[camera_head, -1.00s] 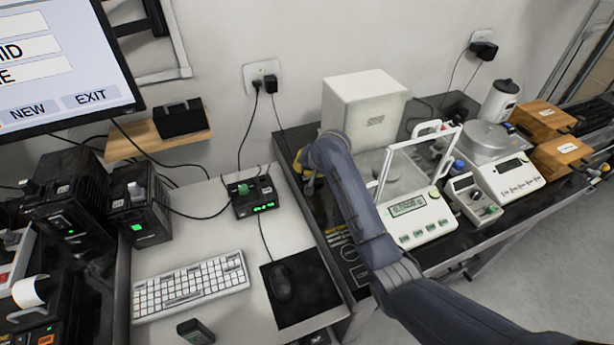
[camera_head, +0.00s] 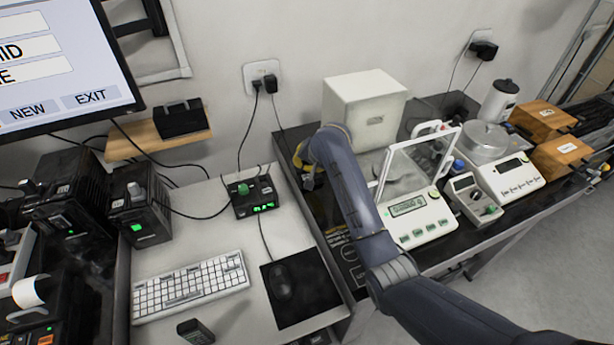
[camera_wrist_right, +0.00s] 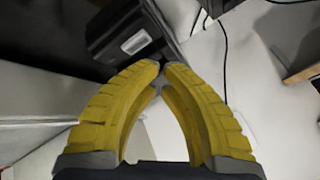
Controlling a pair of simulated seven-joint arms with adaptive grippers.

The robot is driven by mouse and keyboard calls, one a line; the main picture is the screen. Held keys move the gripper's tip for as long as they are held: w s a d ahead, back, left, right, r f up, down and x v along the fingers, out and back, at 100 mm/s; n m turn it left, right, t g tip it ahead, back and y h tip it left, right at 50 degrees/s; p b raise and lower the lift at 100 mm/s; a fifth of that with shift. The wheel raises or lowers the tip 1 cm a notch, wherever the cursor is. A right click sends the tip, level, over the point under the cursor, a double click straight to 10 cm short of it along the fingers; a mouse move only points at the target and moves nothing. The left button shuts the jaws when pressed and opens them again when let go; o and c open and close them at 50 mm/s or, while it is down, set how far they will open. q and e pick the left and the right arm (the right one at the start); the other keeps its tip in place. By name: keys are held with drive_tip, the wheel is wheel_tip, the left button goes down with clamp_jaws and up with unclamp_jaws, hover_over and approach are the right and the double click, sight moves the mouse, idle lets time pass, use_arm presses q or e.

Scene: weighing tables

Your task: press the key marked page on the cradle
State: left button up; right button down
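My right gripper (camera_head: 306,178) is over the left end of the dark table, beside the white box. My arm partly hides it in the head view. In the right wrist view its yellow fingers (camera_wrist_right: 161,66) meet at the tips, with nothing seen between them. Just beyond the tips is a black device with a pale grey panel (camera_wrist_right: 136,40), which may be the cradle. I cannot read a page marking or tell whether the tips touch it. No clear cradle shows in the head view, where my arm covers part of that area. My left gripper is out of view.
The white box (camera_head: 364,108) stands close to my right gripper. A balance with a glass shield (camera_head: 418,219) is right of my forearm. On the light table are a black box with a green knob (camera_head: 254,197), a keyboard (camera_head: 190,287) and a mouse (camera_head: 281,281). Cords hang by the wall.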

drive_tip(key=shift+r, duration=2.2)
